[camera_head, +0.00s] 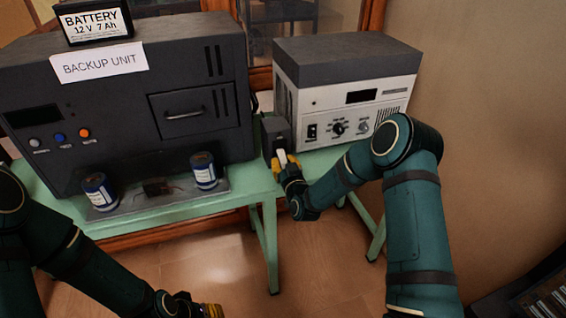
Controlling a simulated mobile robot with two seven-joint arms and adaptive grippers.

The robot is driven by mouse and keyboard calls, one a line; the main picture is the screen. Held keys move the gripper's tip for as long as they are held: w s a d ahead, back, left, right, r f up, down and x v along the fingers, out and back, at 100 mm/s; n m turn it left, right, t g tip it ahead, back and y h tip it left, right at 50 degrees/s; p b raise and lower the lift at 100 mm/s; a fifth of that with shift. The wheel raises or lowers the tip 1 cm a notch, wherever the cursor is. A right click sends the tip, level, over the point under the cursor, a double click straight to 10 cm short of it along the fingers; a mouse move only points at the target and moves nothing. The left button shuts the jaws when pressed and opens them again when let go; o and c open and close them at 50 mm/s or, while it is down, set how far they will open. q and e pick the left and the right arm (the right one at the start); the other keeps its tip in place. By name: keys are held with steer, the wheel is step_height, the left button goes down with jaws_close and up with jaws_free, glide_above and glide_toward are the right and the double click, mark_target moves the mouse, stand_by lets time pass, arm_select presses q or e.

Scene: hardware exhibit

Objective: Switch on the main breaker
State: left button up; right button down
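A small dark box (270,127) stands on the green table between the two large units, with a white lever-like piece (282,156) on its front; it looks like the main breaker. My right gripper (286,162) is at the front of this box. Its yellow fingertips lie on either side of the white piece, but whether they are shut on it is too small to tell. My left gripper (211,311) is low at the bottom edge, away from the table and partly cut off.
A dark backup unit (200,70) fills the left of the green table (165,214). A battery (95,22) sits on top. Two blue-and-white cans (204,170) stand on a flat tray before it. A white-fronted unit (347,95) with switch and knobs stands right. The floor in front is clear.

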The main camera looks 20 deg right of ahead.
mark_target(282, 155)
steer(key=shift+r, duration=0.1)
steer(key=shift+r+g+p, duration=0.35)
steer(key=shift+g+p, duration=0.15)
steer(key=shift+p, duration=0.2)
steer(key=r+g+p, duration=0.1)
steer(key=g+p, duration=0.1)
steer(key=p, duration=0.1)
steer(key=r+g+p, duration=0.1)
steer(key=g+p, duration=0.1)
steer(key=p, duration=0.1)
steer(key=shift+s+r+g, duration=0.15)
steer(key=shift+s+g, duration=0.25)
steer(key=g+p, duration=0.1)
steer(key=p, duration=0.2)
steer(key=r+g+p, duration=0.1)
steer(key=g+p, duration=0.3)
steer(key=p, duration=0.1)
steer(key=shift+w+r+p, duration=0.1)
steer(key=shift+r+p, duration=0.2)
steer(key=shift+r, duration=0.05)
steer(key=shift+g+p, duration=0.7)
steer(key=c, duration=0.8)
jaws_free()
steer(key=shift+f, duration=0.15)
